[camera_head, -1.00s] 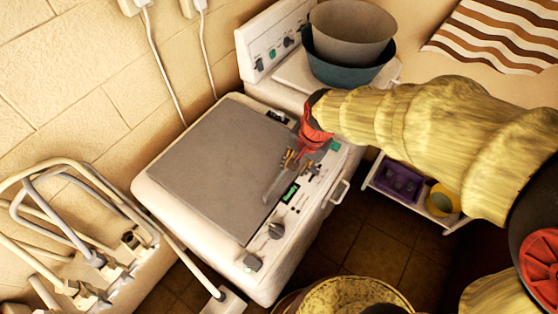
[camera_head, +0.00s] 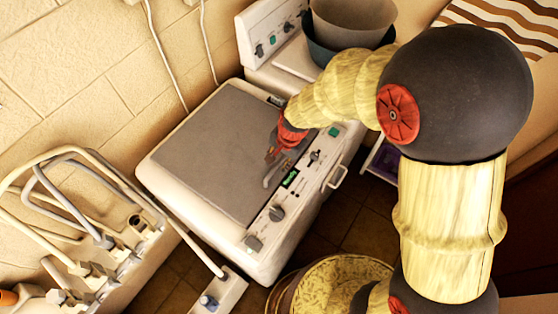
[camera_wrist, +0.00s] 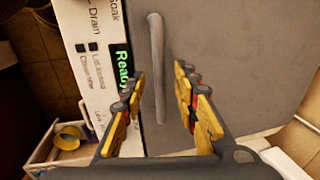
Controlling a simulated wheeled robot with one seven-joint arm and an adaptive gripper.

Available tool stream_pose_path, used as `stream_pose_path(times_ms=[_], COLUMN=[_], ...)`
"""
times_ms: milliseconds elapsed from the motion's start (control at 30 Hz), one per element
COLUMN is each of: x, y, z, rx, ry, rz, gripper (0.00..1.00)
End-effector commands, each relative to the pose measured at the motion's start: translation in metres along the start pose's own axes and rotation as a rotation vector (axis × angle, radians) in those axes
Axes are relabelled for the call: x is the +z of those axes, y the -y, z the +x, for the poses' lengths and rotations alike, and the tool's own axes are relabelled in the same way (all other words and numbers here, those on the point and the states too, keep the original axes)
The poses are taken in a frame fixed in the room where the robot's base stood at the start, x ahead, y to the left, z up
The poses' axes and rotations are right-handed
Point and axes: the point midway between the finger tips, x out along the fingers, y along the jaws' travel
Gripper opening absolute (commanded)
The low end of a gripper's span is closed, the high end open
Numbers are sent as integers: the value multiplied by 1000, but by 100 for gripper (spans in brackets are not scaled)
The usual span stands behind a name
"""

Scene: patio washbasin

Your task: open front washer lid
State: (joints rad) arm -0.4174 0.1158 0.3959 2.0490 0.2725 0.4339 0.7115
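The front washer (camera_head: 262,262) is a white machine with a flat grey lid (camera_head: 200,150), which is shut. A thin grey handle bar (camera_wrist: 157,75) stands along the lid's edge by the control panel (camera_wrist: 88,60); the handle also shows in the head view (camera_head: 268,178). My gripper (camera_head: 272,155) is over that edge of the lid. In the wrist view my gripper (camera_wrist: 159,78) has its two yellow fingers spread, one on each side of the handle, with gaps between. I cannot tell how far the fingertips are above the handle. My arm hides part of the area behind.
A second white machine (camera_head: 262,50) behind carries a dark teal basin (camera_head: 318,52) and a grey basin (camera_head: 352,22). Grey pipes (camera_head: 50,160) stand at the left. A patterned round container (camera_head: 335,280) is on the floor in front. Tiled floor (camera_head: 350,225) shows to the right.

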Motion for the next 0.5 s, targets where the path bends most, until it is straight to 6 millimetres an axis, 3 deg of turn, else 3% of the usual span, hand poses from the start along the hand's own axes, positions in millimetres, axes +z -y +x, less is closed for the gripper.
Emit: stream_pose_path(times_ms=[267, 500], x=[0, 0], y=[0, 0], z=[2, 1], rx=[0, 0], ry=[0, 0], rz=[0, 0], gripper=[30, 16])
